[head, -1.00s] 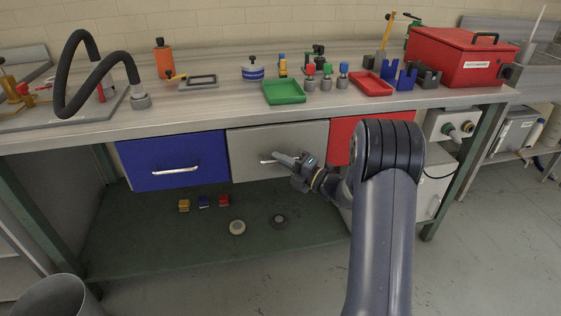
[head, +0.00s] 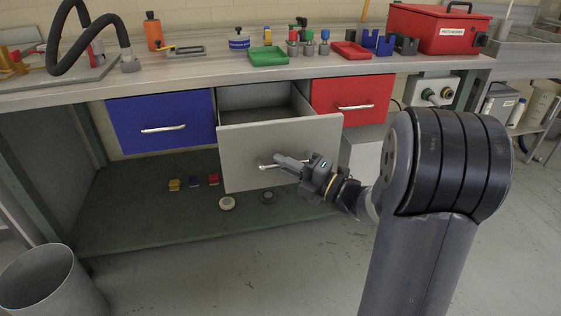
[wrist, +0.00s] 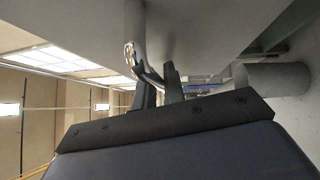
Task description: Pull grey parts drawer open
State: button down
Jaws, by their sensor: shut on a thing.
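The grey parts drawer (head: 240,145) stands well out from under the bench, between the blue drawer and the red drawer. Its inside (head: 262,95) shows from above and looks empty. My gripper (head: 283,165) is shut on the drawer's metal handle (head: 266,167) at the front panel. In the wrist view the two fingers (wrist: 160,88) close around the handle (wrist: 130,55), with the grey panel (wrist: 205,30) right beside them. The gripper hides part of the handle in the head view.
The blue drawer (head: 160,120) and red drawer (head: 350,101) are closed on either side. A grey bin (head: 50,285) stands at the lower left. Floor in front is clear.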

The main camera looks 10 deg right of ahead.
jog(key=shift+s, duration=1.15)
jog(key=c, duration=1.5)
grip_release()
jog(key=v, duration=1.1)
jog(key=shift+p, duration=0.45)
jog(key=shift+a, duration=0.1)
jog(key=b+x, duration=0.1)
jog(key=x, duration=0.8)
jog(key=shift+w, duration=0.1)
jog(key=shift+x, duration=0.95)
